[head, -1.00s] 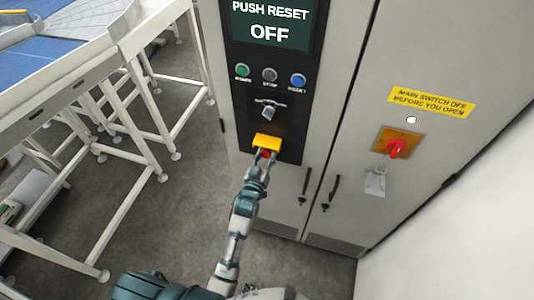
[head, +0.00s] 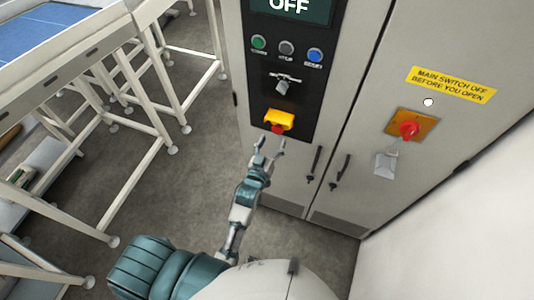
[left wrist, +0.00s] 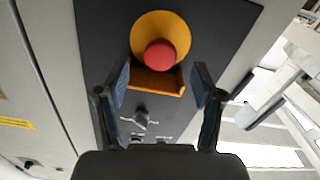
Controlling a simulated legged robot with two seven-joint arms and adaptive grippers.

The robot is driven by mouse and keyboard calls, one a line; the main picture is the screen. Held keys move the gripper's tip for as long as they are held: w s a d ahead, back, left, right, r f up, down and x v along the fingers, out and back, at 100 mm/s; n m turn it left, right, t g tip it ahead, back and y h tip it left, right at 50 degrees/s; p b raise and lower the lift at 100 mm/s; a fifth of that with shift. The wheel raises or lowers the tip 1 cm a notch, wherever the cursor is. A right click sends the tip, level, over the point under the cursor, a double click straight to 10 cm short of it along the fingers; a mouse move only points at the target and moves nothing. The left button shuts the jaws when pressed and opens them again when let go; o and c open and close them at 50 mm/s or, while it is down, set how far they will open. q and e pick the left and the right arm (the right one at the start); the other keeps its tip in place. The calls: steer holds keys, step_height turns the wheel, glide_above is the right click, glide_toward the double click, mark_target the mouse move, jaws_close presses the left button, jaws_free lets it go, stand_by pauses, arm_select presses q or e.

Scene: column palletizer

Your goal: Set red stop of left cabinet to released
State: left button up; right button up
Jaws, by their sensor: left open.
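The red stop (head: 277,128) sits in a yellow housing (head: 280,118) on the black panel of the left cabinet. In the left wrist view the round red stop (left wrist: 160,54) shows in full, with its yellow ring and shroud around it. My left gripper (head: 272,143) is open and empty, just below and in front of the stop, apart from it. In the left wrist view its two fingers (left wrist: 162,90) stand to either side, with the stop beyond them. I cannot tell whether the stop is pressed or released. My right gripper is not in view.
A red main switch (head: 409,130) is on the right cabinet door. White conveyor frames (head: 150,75) stand at the left.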

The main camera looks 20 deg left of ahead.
arm_select(q)
steer(key=s, duration=0.6)
steer(key=shift+s+a, duration=0.2)
steer(key=shift+s, duration=0.1)
steer(key=shift+f, duration=0.1)
